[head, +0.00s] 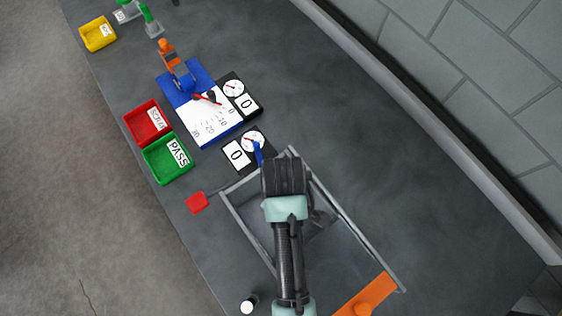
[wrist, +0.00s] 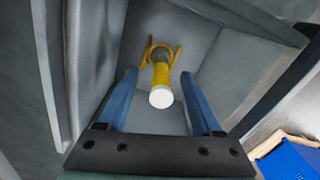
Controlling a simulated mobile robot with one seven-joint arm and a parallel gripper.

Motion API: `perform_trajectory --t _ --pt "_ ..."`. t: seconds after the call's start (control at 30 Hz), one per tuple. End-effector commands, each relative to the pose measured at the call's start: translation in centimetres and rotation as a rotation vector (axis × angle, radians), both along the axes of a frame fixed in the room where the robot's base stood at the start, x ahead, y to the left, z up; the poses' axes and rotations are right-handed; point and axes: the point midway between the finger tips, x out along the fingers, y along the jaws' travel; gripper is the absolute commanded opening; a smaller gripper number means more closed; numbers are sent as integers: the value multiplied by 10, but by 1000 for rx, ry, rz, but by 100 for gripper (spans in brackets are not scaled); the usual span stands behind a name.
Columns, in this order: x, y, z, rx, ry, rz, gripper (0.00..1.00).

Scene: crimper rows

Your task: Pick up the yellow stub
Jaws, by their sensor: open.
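The yellow stub (wrist: 161,78) shows in the wrist view, with a round white end towards the camera and a yellow looped part behind it. It is inside a grey-walled bin. My gripper (wrist: 159,74) is open, with one blue finger on each side of the stub and a visible gap on both sides. In the head view my dark wrist is over the grey-rimmed bin (head: 251,232); the stub is hidden there.
A red bin (head: 134,128) and a green bin (head: 157,171) stand at the bench's left edge. A blue board with a white scale (head: 213,128) and dials lies beyond. An orange part (head: 365,297) is at the lower right. Bench right of the bin is clear.

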Motion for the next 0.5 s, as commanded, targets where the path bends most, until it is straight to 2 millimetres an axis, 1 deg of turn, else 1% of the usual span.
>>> perform_trajectory --t 0.1,0.23,0.33,0.5 --pt "0 4 -14 -1 5 1 67" --pt "0 5 -31 -1 2 0 67" --pt "0 4 -38 -1 1 0 67" --pt "1 4 -39 0 -1 -1 67"
